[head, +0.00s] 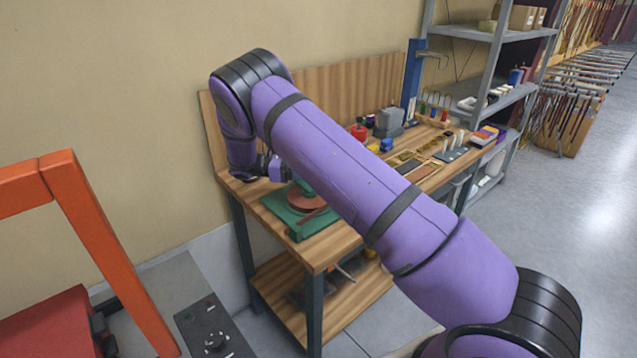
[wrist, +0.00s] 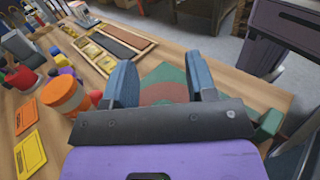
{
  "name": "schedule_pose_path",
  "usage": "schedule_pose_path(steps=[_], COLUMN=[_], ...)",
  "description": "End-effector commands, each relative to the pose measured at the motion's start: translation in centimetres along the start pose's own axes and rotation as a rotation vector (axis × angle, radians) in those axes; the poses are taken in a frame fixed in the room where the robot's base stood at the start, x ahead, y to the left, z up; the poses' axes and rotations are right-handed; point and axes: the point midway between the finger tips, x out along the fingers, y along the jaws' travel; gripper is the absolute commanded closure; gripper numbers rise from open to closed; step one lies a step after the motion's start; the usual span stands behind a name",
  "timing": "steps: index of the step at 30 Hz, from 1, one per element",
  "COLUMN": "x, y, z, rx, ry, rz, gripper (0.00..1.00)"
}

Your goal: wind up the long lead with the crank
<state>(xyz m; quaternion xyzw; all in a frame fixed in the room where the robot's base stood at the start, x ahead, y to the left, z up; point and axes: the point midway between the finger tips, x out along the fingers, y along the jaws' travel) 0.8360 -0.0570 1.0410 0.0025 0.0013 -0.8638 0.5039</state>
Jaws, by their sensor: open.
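A green base (head: 290,223) with a flat reddish-brown reel (head: 308,199) on it sits at the near left end of the wooden bench. In the wrist view the reel (wrist: 165,93) and green base (wrist: 163,72) show between my fingers, partly hidden by them. My gripper (head: 281,171) is just left of and above the reel in the head view, partly hidden by my arm. In the wrist view my gripper (wrist: 162,78) is open, with nothing between its blue-grey fingers. I cannot make out the crank handle or the long lead clearly.
A compartment tray (wrist: 112,47) lies farther along the bench (head: 334,239). An orange frame (head: 110,255) stands at left in the head view.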

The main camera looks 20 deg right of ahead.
Motion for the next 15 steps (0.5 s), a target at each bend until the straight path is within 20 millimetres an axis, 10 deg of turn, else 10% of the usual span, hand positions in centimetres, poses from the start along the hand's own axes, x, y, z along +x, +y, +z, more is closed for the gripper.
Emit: schedule_pose_path(steps=[15], x=[4.4], y=[-7.6], z=[0.8], rx=[-0.002], ry=[-0.01], rz=[-0.012], gripper=[0.48])
